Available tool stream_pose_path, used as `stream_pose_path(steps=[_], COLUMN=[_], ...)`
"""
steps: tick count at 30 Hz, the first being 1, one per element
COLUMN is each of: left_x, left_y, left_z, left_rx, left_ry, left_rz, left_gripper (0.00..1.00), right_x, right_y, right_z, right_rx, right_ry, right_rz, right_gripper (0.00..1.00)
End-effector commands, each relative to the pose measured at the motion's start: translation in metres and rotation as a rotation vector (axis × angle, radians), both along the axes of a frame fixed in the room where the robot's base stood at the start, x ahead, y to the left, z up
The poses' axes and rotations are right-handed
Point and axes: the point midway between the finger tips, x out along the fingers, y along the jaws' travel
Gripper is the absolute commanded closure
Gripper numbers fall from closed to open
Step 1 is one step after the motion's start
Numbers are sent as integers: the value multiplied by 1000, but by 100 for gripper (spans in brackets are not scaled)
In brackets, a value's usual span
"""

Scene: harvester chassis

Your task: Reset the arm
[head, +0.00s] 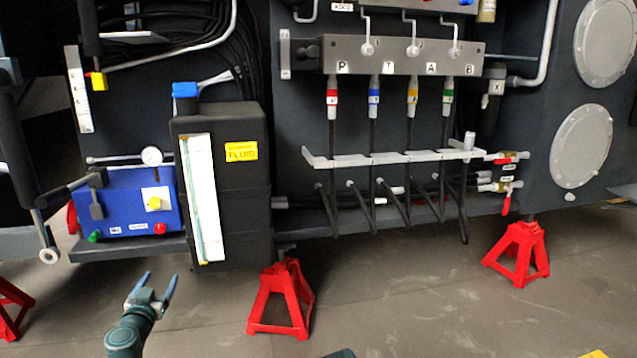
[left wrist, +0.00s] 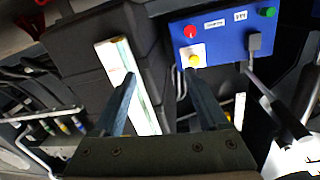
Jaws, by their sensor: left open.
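My left gripper (head: 158,280) is in the lower left of the head view, in front of and below the blue box and the black fluid tank. Its two bluish fingers are spread apart with nothing between them. The fingers (left wrist: 160,78) also show in the left wrist view, open and empty, with the tank's gauge strip behind the left one and the blue box beyond the right one. My right gripper is not in view; only a small dark piece shows at the bottom edge of the head view.
The blue box (head: 128,205) with gauge and buttons and the black tank (head: 245,190) stand on the chassis. Red stands (head: 280,298) and (head: 518,254) are on the floor (head: 410,285). A valve block (head: 400,57) with hoses is above. Open floor lies between the stands.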

Motion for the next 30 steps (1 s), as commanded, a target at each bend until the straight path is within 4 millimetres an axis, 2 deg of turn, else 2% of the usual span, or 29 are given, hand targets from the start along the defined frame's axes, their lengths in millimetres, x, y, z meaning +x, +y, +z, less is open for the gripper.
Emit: stream_pose_path(steps=[5, 8, 11, 14, 15, 17, 18, 20, 22, 25, 30], left_x=[7, 10, 9, 1, -6, -21, -34, -60, -96, -144, -205], left_y=[-47, -81, -124, -181, -209, -250, -276, -311, -343, -364, -366], left_z=[7, 8, 7, 5, 3, -2, -7, -15, -24, -33, -31], left_rx=[-15, -27, -43, -63, -72, -85, -91, -94, -85, -53, 25], left_ry=[40, 80, 139, 244, 305, 417, 504, 655, 853, 1102, 1389], left_rz=[-114, -198, -297, -426, -486, -569, -618, -674, -700, -658, -477], left_gripper=[23, 23, 23, 23, 23, 23, 23, 23, 23, 23, 23], right_x=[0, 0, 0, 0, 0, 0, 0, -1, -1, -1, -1], right_y=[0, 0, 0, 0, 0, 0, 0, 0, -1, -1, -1], right_z=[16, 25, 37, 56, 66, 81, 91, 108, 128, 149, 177], right_rx=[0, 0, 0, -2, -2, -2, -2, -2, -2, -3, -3], right_ry=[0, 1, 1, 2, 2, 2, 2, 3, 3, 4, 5], right_rz=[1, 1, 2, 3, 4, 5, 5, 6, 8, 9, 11], right_gripper=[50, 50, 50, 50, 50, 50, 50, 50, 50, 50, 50])
